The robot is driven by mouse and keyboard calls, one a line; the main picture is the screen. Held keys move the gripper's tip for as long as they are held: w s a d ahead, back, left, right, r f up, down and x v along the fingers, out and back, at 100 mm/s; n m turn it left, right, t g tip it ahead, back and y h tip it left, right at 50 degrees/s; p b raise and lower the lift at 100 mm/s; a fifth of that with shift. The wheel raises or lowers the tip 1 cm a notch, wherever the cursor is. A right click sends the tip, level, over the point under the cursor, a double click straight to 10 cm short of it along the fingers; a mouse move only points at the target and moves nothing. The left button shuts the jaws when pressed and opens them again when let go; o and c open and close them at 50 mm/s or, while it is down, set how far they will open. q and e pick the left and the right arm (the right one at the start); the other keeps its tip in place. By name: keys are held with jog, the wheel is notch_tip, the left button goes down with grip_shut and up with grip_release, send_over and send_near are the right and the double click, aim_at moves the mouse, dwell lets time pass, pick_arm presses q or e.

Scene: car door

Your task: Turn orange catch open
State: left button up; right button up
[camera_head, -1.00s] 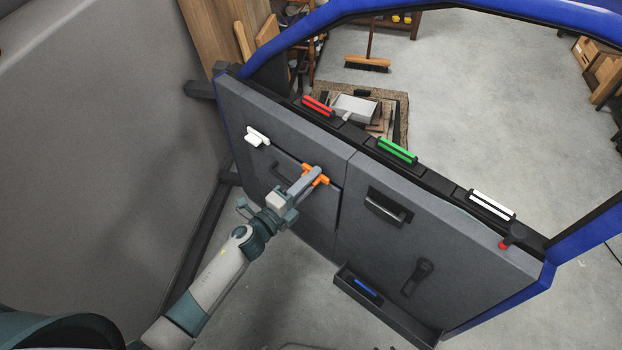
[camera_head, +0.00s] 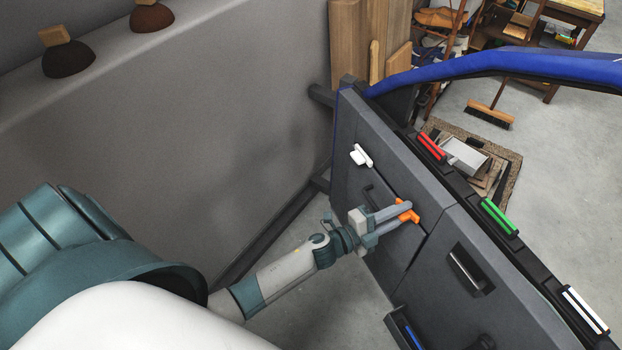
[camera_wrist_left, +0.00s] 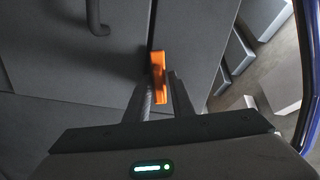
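The orange catch (camera_head: 407,213) sits on the grey inner panel of the car door (camera_head: 390,182), near the seam between two panels. My left gripper (camera_head: 408,211) reaches it from the left, with its two fingers spread apart at the catch. In the left wrist view, the orange catch (camera_wrist_left: 158,72) stands upright between the two fingertips. The gap between the fingers shows there, and I cannot tell whether either finger touches the catch. My right gripper is in neither view.
A white catch (camera_head: 361,156) is left of the orange one, and a dark pull handle (camera_head: 466,270) is right of it. Red (camera_head: 431,147), green (camera_head: 500,217) and white (camera_head: 584,309) clips line the door's top edge. A grey wall stands left of the door.

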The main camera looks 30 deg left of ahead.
pick_arm(q)
jog(key=n+p, duration=0.2)
jog(key=n, duration=0.4)
jog(key=shift+s+d, duration=0.1)
jog(key=shift+d, duration=0.05)
jog(key=n+p, duration=0.1)
jog(key=n, duration=0.5)
jog(key=shift+r+n, duration=0.1)
jog(key=shift+n, duration=0.2)
jog(key=b+v, duration=0.2)
jog(key=v, duration=1.6)
jog(key=a+f+n+g+y, duration=0.1)
jog(key=a+f+y, duration=0.1)
jog(key=f, duration=0.4)
jog(key=a+f+n+g+y+b, duration=0.1)
jog(key=a+f+n+y, duration=0.1)
jog(key=a+f, duration=0.2)
jog(key=a+f+n+y, duration=0.2)
jog(key=a+f, duration=0.1)
jog(key=f, duration=0.6)
jog(key=shift+w+a+g, duration=0.3)
jog(key=shift+w+g, duration=0.1)
